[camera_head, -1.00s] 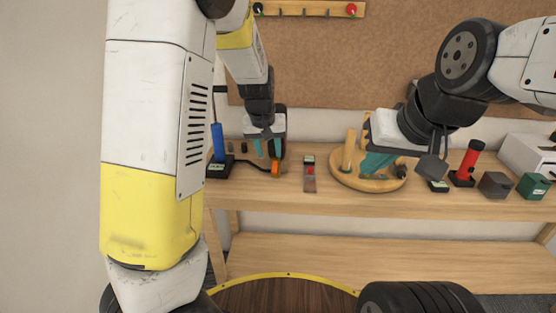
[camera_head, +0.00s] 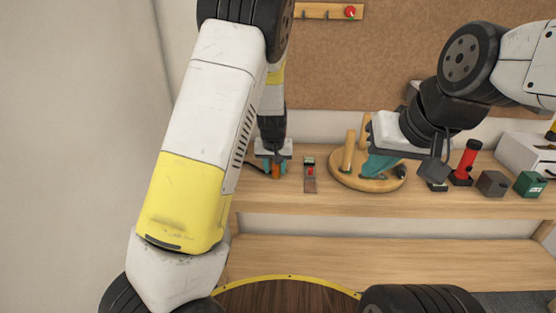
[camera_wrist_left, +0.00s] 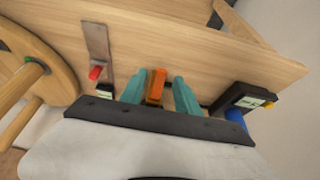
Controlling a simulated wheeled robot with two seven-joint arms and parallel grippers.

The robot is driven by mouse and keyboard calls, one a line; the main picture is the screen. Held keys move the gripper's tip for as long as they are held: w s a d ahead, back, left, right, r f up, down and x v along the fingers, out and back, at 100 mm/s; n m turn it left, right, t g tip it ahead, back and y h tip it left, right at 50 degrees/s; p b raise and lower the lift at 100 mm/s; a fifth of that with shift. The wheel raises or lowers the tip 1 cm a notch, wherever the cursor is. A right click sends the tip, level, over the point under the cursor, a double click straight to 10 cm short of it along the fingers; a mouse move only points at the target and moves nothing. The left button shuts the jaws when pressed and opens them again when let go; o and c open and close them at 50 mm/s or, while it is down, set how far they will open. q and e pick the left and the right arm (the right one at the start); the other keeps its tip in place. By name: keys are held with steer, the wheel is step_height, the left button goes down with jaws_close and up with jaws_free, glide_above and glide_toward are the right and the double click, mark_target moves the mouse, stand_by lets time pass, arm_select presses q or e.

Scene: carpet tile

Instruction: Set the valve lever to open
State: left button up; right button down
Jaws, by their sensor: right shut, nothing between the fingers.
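An orange grip (camera_head: 276,171), which appears to be the end of the valve lever, stands above the near part of the bench. It also shows in the left wrist view (camera_wrist_left: 157,84). A black base with a label (camera_wrist_left: 240,98) and a blue upright (camera_wrist_left: 235,116) are beside it there, hidden behind my arm in the head view. My left gripper (camera_wrist_left: 161,82) is open, its teal fingers on either side of the orange grip, with a gap visible. My right gripper (camera_head: 378,166) is shut and empty over the round wooden board. The lever's joint is not clear.
A metal plate with a red knob (camera_head: 310,172) lies right of the left gripper. The round pegged board (camera_head: 345,178), a red cylinder on a black base (camera_head: 467,160), a grey box (camera_head: 492,183) and a green box (camera_head: 530,184) stand further right.

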mark_target(275, 170)
arm_select(q)
jaws_close()
steer(key=shift+r, duration=0.1)
steer(key=shift+w+r+g, duration=0.25)
steer(key=shift+r+g, duration=0.05)
steer(key=shift+g, duration=0.5)
steer(key=shift+w+r+g, duration=0.2)
steer(key=shift+r+g, duration=0.1)
steer(key=shift+g, duration=0.5)
steer(key=shift+w+r+g, duration=0.3)
steer(key=shift+r+g, duration=0.05)
steer(key=shift+g, duration=0.6)
steer(key=shift+w+r+g, duration=0.3)
steer(key=shift+r+g, duration=0.05)
steer(key=shift+g, duration=0.6)
jaws_free()
